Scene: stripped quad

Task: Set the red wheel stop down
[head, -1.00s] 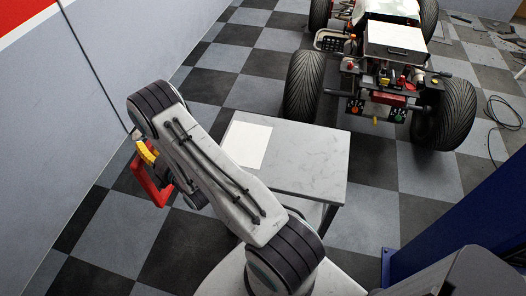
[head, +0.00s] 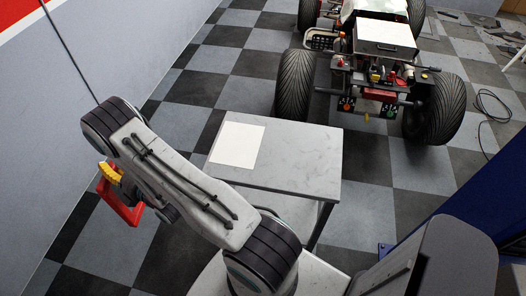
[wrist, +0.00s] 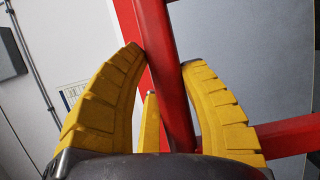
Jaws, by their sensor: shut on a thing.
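The red wheel stop (head: 121,205) is a bright red frame of bars, held up in the air left of the small table in the head view. In the wrist view its bars (wrist: 167,75) run between the yellow fingers. My gripper (wrist: 168,70) is shut on one bar of it. In the head view my yellow gripper (head: 110,173) is partly hidden behind my arm, and so is part of the wheel stop.
A grey marbled table (head: 298,160) with a white sheet (head: 238,144) at its left stands right of my arm. A quad with large black tyres (head: 433,108) is beyond it. Checkered floor is open between table and left wall (head: 60,130). A blue post (head: 465,195) stands at right.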

